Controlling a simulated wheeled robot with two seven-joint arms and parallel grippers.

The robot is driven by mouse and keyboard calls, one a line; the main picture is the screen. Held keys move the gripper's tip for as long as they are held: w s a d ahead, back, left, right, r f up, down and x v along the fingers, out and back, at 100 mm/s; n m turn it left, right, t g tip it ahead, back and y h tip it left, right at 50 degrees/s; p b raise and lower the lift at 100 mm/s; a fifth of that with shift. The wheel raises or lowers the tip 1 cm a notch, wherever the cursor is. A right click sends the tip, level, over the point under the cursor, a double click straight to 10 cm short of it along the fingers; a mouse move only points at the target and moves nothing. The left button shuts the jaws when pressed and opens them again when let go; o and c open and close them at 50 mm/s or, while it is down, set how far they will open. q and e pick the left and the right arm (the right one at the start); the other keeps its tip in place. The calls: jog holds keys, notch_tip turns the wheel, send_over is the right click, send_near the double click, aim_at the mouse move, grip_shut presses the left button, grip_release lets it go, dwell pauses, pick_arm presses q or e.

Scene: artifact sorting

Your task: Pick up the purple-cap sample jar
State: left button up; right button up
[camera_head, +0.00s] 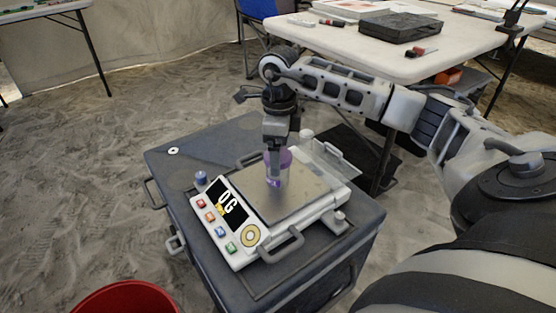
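The purple-cap sample jar (286,159) is on or just above the metal plate of a white digital scale (243,256). Its cap shows behind and to the right of my gripper's near finger, and the lower part of the jar looks pale and purplish. My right gripper (277,168) points straight down at the jar, with a finger in front of it. The far finger is hidden, so I cannot tell whether the gripper is closed on the jar. The scale's display reads 0G. My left gripper is out of view.
The scale stands on a dark grey case (180,165) with side handles. A red bucket (128,298) is at the lower left. A white table (350,45) behind holds a black case (400,26) and small tools. Open floor lies to the left.

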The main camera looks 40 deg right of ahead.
notch_tip(320, 180, down, 3)
jog(key=shift+w+f+b, duration=0.1)
jog(key=shift+b, duration=0.35)
jog(key=shift+f, duration=0.25)
jog(key=c, duration=1.1)
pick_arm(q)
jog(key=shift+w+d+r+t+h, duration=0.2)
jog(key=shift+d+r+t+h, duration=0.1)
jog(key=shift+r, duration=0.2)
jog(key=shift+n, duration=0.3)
pick_arm(e)
jog(key=shift+r, duration=0.1)
